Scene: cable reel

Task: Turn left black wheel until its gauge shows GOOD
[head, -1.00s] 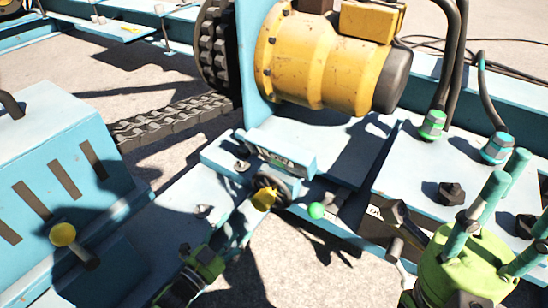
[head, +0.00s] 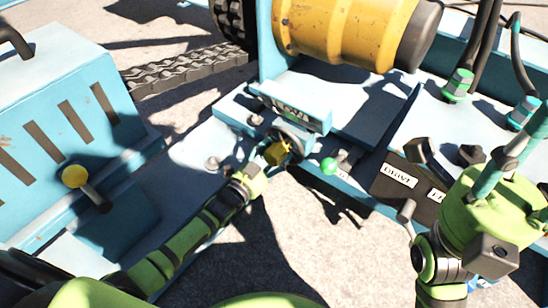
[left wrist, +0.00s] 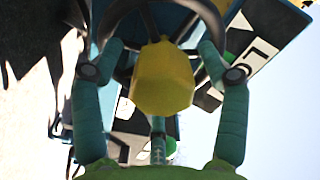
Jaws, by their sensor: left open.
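The left black wheel (head: 300,143) has a yellow hub (head: 277,153) and sits in front of a small blue gauge housing (head: 318,122). The gauge face (head: 290,112) shows some green, but its text is too small to read. My left gripper (head: 267,167) is right at the wheel, its fingers hard to make out in the head view. In the left wrist view its two teal fingers (left wrist: 160,52) are spread on either side of the yellow hub (left wrist: 163,85), tips near the black rim (left wrist: 190,8). My right gripper (head: 515,145) is open and empty at the right.
A lever with a green ball (head: 330,166) stands just right of the wheel. A yellow motor (head: 340,30) and chain (head: 185,72) lie behind. A labelled panel (head: 400,176) is near my right gripper.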

